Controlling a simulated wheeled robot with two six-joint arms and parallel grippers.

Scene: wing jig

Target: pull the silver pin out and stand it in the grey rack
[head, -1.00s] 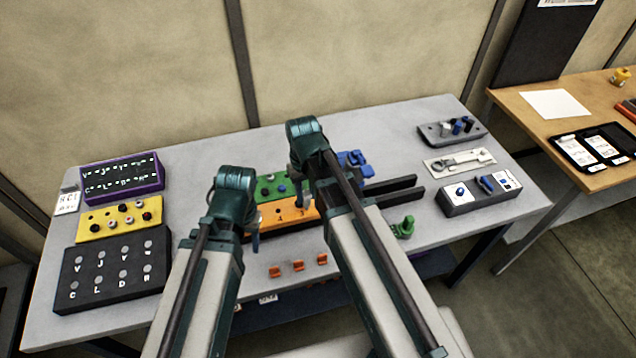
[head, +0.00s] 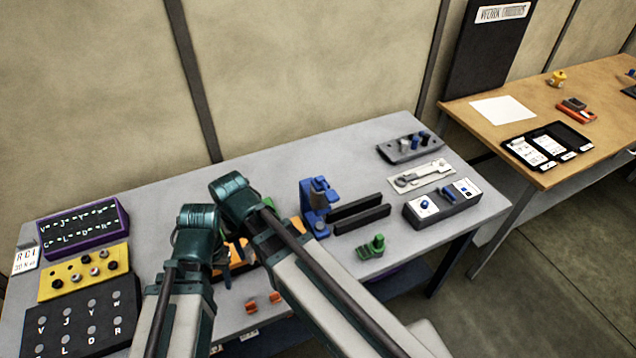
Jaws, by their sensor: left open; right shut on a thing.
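The grey rack (head: 388,153) lies at the back right of the table, with one grey-silver peg (head: 404,144) and two dark blue pegs (head: 420,138) standing in it. I cannot tell whether that grey peg is the task's silver pin; no other silver pin shows. My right gripper (head: 247,228) is over the middle of the table, left of the blue upright clamp (head: 314,203). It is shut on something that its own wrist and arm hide. My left gripper (head: 220,258) is open, lower and to the left, beside the orange block (head: 240,250); its fingers are mostly hidden.
Two black rails (head: 362,212) lie right of the blue clamp, with a green piece (head: 373,247) in front. A grey box (head: 442,205) and white plate (head: 422,176) lie at right. Purple (head: 82,224), yellow (head: 85,272) and black (head: 78,318) boxes fill the left.

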